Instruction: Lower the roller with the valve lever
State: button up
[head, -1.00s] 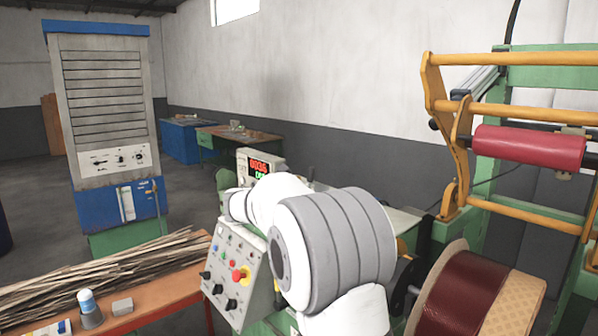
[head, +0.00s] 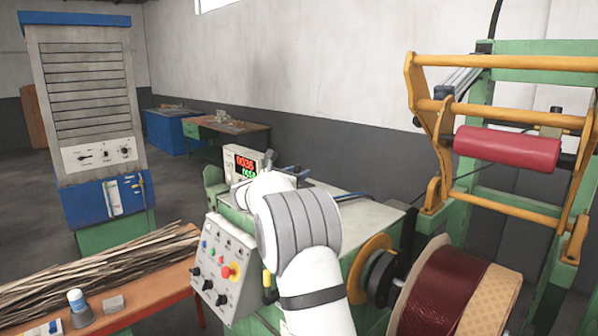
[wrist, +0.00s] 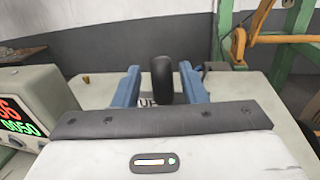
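The red roller (head: 507,149) hangs in a yellow swing frame (head: 432,105) at the right of the head view, above the wound coil (head: 438,300). In the wrist view a black upright knob (wrist: 162,78), which looks like the valve lever's handle, stands between the two blue fingers of my gripper (wrist: 161,88). A gap shows on each side of the knob, so the gripper is open around it and not clamped. The lower part of the lever is hidden behind my gripper body. In the head view my arm largely covers this spot.
The control box (head: 222,270) with a red button stands left of my arm. A display (head: 243,163) with red and green digits is behind it, near my gripper. The green machine's pale top (head: 370,222) is mostly clear. An orange bench (head: 150,290) holds strips at the left.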

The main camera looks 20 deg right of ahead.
jog(key=shift+s+r, duration=0.1)
grip_shut()
dwell(0.5)
